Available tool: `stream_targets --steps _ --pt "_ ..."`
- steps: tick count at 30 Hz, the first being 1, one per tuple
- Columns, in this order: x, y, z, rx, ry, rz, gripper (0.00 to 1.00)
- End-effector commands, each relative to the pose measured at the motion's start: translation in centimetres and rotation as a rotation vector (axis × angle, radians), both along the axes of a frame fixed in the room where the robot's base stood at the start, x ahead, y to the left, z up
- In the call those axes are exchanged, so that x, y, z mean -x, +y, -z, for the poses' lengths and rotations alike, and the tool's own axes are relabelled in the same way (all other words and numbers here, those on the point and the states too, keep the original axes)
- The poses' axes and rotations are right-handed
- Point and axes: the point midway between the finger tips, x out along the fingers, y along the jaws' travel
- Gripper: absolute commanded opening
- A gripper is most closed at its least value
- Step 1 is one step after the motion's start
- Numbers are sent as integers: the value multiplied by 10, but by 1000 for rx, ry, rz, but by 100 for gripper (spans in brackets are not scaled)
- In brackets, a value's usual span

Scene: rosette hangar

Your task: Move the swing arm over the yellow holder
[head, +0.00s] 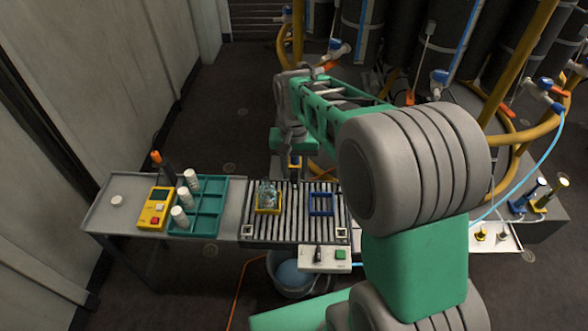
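A yellow holder (259,208) sits on the roller section of the bench, with a clear glass-like item (268,193) inside it. A blue holder (321,212) sits to its right on the rollers. My green and grey arm reaches over the bench from the right. My gripper (295,178) hangs at its far end, above the back edge of the rollers, right of and behind the yellow holder. It is small and dark here, and its fingers cannot be made out. I cannot clearly pick out the swing arm; my arm hides part of the bench's right side.
Left on the bench stand a green tray (208,205) with several white cylinders, a yellow control box (154,209) and a white knob (116,200). A switch box (325,259) is at the front edge, above a bucket (290,272). Yellow pipes and dark tanks stand behind.

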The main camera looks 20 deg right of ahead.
Motion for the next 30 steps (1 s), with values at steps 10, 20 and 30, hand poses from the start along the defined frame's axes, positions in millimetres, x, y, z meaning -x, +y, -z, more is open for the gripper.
stream_targets --steps 10,20,30 --pt "0 0 0 0 0 0 3" --pt "0 0 0 0 0 0 0" --pt "0 0 0 0 0 0 0"
